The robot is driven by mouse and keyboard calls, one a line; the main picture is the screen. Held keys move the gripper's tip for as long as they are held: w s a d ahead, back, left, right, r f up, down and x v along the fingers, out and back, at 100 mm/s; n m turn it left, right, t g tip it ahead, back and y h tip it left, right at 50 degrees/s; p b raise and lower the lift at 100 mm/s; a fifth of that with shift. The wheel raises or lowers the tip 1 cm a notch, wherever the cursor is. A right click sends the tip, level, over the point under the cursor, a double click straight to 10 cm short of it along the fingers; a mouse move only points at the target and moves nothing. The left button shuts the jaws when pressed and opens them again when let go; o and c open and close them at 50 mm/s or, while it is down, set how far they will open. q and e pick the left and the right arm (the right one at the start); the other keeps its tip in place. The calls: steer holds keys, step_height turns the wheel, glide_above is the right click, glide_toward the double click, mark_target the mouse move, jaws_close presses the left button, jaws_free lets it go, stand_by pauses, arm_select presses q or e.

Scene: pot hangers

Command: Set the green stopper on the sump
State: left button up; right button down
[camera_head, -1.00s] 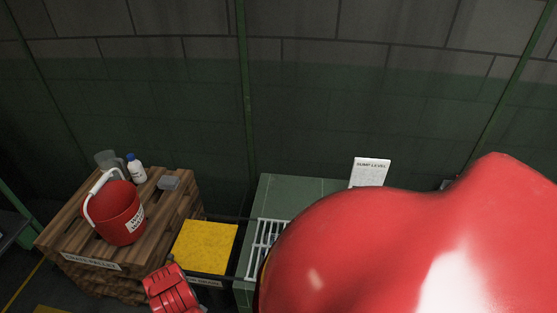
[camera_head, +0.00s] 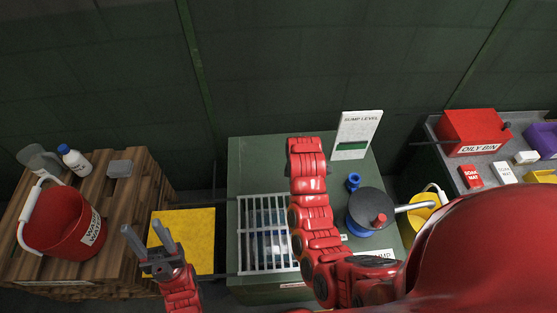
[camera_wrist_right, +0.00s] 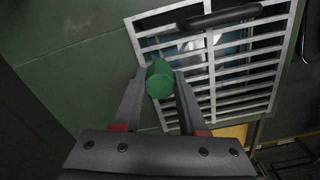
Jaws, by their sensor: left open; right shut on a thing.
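In the head view my right arm hides the right gripper and stopper. The sump appears to be the green tank (camera_head: 250,155) with the white grate (camera_head: 268,232), beside the "SUMP LEVEL" board (camera_head: 357,128). My left gripper (camera_head: 142,228) is open and empty, left of the tank, near a yellow square.
A pallet (camera_head: 120,215) at left bears a red bucket (camera_head: 62,222), a bottle (camera_head: 75,162) and a grey block (camera_head: 120,169). A blue ring (camera_head: 354,179) and black disc (camera_head: 370,203) sit right of my right arm. A red oily bin (camera_head: 472,130) stands further right.

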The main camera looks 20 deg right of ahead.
steer(key=shift+w+d+n, duration=0.4)
steer(key=shift+d+n, duration=0.3)
steer(key=shift+n, duration=0.3)
steer(key=w+a+n+b, duration=0.1)
steer(key=w+a+b, duration=0.2)
steer(key=w, duration=0.3)
steer(key=w+a+f+n+b, duration=0.1)
steer(key=w+a+b, duration=0.3)
steer(key=w+a, duration=0.1)
steer(key=shift+w+f, duration=0.2)
steer(key=shift+w, duration=0.7)
steer(key=shift+w+a, duration=0.1)
steer(key=shift+a, duration=0.05)
